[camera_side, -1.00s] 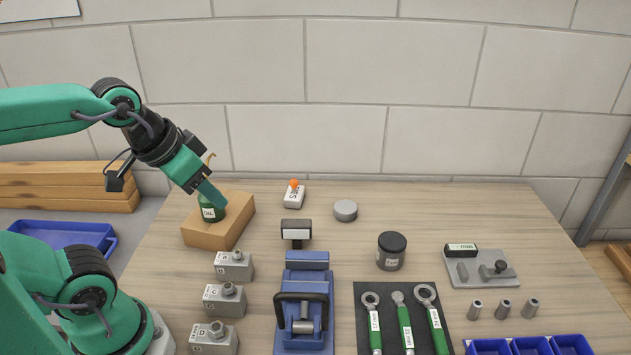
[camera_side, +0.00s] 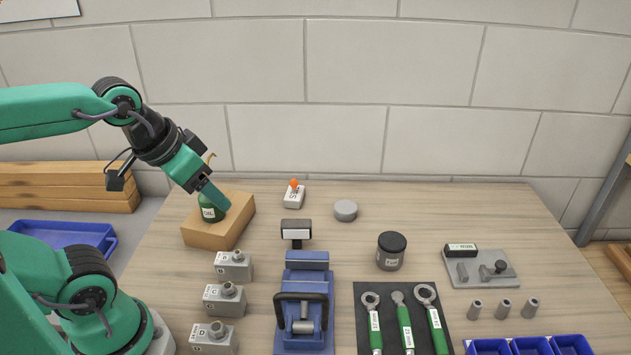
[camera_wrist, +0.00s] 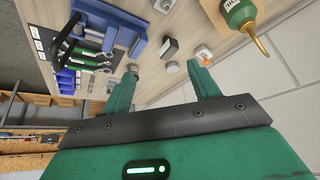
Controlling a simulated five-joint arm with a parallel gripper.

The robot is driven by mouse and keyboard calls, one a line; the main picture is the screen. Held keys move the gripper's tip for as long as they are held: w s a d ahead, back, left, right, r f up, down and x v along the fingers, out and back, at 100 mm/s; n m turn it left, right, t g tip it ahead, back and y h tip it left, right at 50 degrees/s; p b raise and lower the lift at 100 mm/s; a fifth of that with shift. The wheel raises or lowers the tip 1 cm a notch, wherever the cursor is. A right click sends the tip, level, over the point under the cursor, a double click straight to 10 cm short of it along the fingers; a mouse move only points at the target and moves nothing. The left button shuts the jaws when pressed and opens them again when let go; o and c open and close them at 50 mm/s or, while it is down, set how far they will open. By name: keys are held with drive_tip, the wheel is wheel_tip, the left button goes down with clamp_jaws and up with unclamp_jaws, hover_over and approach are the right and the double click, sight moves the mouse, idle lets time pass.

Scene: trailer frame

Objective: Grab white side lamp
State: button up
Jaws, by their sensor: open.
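The white side lamp (camera_side: 293,200) is a small white block with an orange dome and dark lettering on one face. It rests on the back of the wooden bench, right of the wooden block. In the wrist view the lamp (camera_wrist: 202,50) shows just past the tip of the right finger, apart from it. My gripper (camera_side: 216,200) is tilted down beside the green oil can, well left of the lamp in the side view. In the wrist view my gripper (camera_wrist: 163,68) has its two fingers wide apart with nothing between them.
A green oil can (camera_side: 208,214) with a brass spout stands on a wooden block (camera_side: 240,222), overlapped by my gripper. A grey disc (camera_side: 345,210) lies right of the lamp. A black-and-white labelled piece (camera_side: 297,230) stands behind the blue vise (camera_side: 305,270). The back right bench is clear.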

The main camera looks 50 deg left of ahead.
drive_tip(key=w, duration=0.1)
drive_tip(key=m+g, duration=0.5)
drive_tip(key=m, duration=0.3)
hover_over(296, 222)
drive_tip(key=f, duration=1.3)
drive_tip(key=shift+s+f, duration=0.3)
drive_tip(key=shift+s, duration=0.05)
drive_tip(key=shift+w+a+f+m+g, duration=0.1)
drive_tip(key=shift+w+f+m+g, duration=0.2)
drive_tip(key=shift+f, duration=1.45)
drive_tip(key=shift+f, duration=2.6)
